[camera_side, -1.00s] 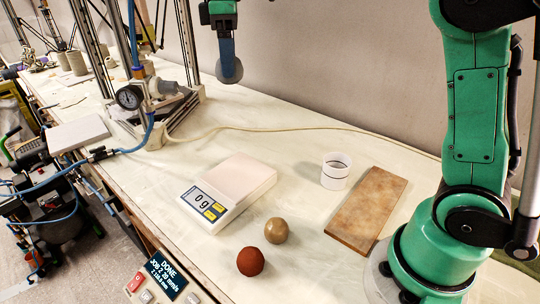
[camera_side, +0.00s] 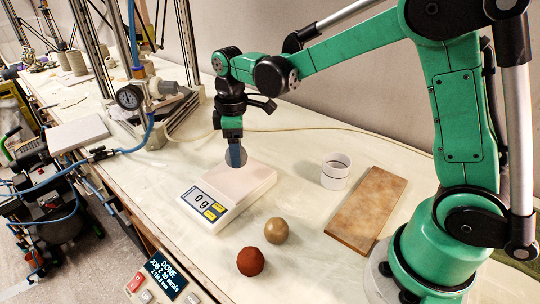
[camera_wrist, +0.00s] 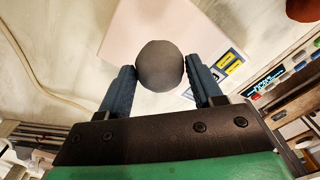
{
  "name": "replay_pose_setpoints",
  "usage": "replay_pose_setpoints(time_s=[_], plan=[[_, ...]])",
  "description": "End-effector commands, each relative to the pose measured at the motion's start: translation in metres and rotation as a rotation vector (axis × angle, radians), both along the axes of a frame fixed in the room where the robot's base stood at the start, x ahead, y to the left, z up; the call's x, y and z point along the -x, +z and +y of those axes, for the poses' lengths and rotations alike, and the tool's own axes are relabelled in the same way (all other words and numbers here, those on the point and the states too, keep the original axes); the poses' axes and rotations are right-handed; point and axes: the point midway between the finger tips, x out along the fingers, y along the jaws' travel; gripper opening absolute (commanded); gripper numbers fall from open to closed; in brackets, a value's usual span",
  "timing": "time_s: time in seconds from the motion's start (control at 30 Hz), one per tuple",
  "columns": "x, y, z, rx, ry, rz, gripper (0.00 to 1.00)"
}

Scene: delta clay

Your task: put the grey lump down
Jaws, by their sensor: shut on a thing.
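The grey lump (camera_wrist: 160,66) is a smooth round ball between the two blue fingers of my gripper (camera_wrist: 162,84), which is shut on it. In the side view the lump (camera_side: 245,155) shows partly behind the blue fingers of my gripper (camera_side: 236,157). It is over the back part of the white scale (camera_side: 245,184). The scale's display reads 0 g. I cannot tell from these frames how large the gap between lump and scale is.
A tan ball (camera_side: 276,231) and a red-brown ball (camera_side: 250,261) lie in front of the scale. A white ring-shaped cup (camera_side: 336,171) and a brown board (camera_side: 367,209) are to its right. A hose runs behind. The bench front right of the scale is partly clear.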

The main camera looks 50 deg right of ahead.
Motion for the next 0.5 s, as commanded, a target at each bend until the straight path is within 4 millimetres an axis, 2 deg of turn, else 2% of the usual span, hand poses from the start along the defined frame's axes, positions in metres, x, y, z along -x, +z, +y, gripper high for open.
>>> replay_pose_setpoints(time_s=[0.1, 0.2, 0.5], plan=[[0.000, -0.017, 0.000, 0.000, 0.000, 0.000, 0.03], [0.000, -0.024, 0.000, 0.000, 0.000, 0.000, 0.03], [0.000, -0.025, 0.000, 0.000, 0.000, 0.000, 0.03]])
